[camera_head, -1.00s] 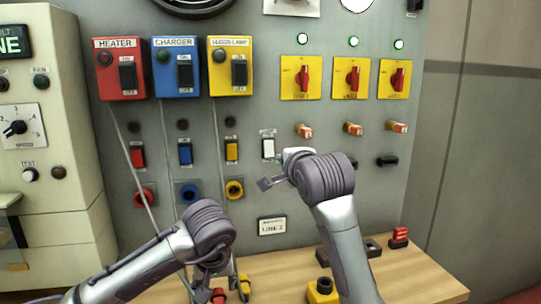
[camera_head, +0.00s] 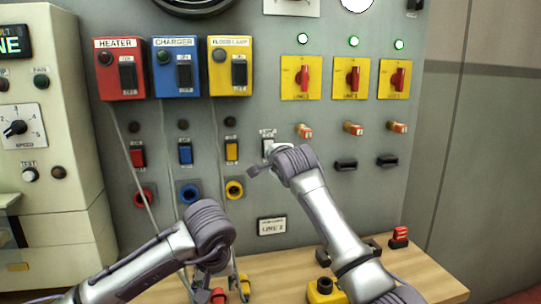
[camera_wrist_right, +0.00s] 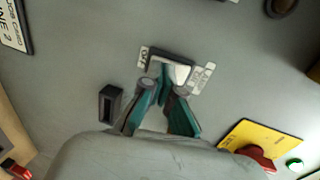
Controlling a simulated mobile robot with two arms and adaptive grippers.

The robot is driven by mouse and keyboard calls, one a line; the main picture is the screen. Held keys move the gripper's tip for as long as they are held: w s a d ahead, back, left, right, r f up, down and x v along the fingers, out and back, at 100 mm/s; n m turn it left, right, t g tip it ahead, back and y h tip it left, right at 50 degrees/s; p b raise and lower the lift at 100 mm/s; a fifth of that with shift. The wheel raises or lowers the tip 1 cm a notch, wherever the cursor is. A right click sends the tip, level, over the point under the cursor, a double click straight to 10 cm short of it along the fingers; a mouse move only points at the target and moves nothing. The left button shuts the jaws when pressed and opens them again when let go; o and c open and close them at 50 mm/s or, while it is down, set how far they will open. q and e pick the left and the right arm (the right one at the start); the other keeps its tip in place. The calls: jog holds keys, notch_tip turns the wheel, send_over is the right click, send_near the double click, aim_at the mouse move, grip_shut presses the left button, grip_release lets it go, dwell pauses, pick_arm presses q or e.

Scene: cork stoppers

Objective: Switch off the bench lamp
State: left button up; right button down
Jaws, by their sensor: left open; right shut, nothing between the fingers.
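The white rocker switch (camera_head: 267,147) sits on the grey panel, right of the yellow rocker, with a small label above it. I take it for the bench lamp switch; its label is too small to read. My right gripper (camera_head: 268,163) is at its lower right and partly covers it. In the right wrist view the white rocker (camera_wrist_right: 180,72) sits in a dark frame, and my shut, empty right gripper (camera_wrist_right: 163,76) has its fingertips at it; I cannot tell whether they touch. My left gripper (camera_head: 213,272) hangs low over the bench; its fingers are partly hidden.
Red, blue and yellow rockers stand left of the white one, with hanging cables nearby. Yellow plates with red rotary switches (camera_head: 302,78) are to the upper right. Plugs lie on the wooden bench (camera_head: 430,280) below.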

jog(key=shift+w+a+f, duration=0.1)
jog(key=shift+w, duration=0.45)
jog(key=shift+w+t+y, duration=0.15)
jog(key=shift+t+y, duration=0.15)
jog(key=shift+t, duration=0.8)
jog(key=v, duration=0.7)
jog(key=shift+s+f, duration=0.2)
jog(key=shift+s, duration=0.05)
dwell(0.9)
